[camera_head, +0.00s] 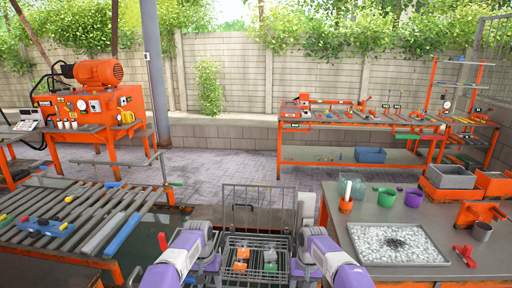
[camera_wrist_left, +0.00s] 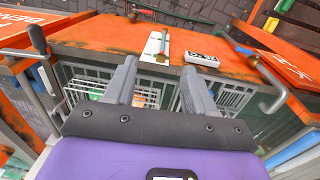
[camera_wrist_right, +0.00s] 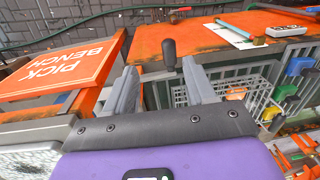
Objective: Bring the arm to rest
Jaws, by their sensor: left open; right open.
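My two purple arms come in from the bottom of the head view, one on each side of a wire basket (camera_head: 230,250). In the left wrist view my left gripper (camera_wrist_left: 159,64) has its two grey fingers spread, with nothing between them. In the right wrist view my right gripper (camera_wrist_right: 159,64) is also spread and empty. Both grippers point toward orange-topped surfaces. I cannot make out the fingertips clearly in the head view.
Orange and green blocks lie in the basket. A roller table (camera_head: 75,215) stands left. A right bench carries a tray of white pellets (camera_head: 385,258), a green cup (camera_head: 387,197) and a purple cup (camera_head: 414,197). Open paving (camera_head: 215,170) lies beyond.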

